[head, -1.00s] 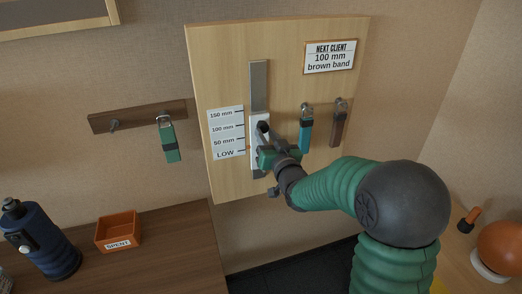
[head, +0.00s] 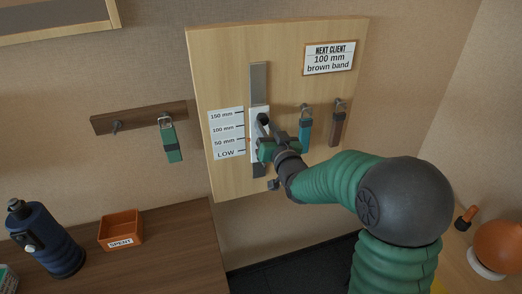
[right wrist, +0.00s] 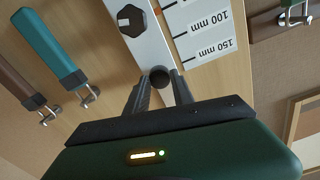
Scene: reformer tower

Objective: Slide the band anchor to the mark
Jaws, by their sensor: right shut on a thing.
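The band anchor is a white sliding plate (head: 257,114) on a grey vertical rail (head: 259,80) on the wooden board. It carries a black knob, which shows in the right wrist view (right wrist: 131,20). A small reddish spot at its left edge sits near the 50 mm line. The scale card (head: 226,133) left of the rail reads LOW, 50, 100 and 150 mm. The gripper hides part of the plate. My left gripper is not in view.
A teal band (head: 305,133) and a brown band (head: 338,128) hang right of the rail. The client card (head: 330,58) asks for 100 mm, brown band. A green band (head: 170,142) hangs on the left rack. A bottle (head: 45,238) and a SPENT tray (head: 120,229) stand lower left.

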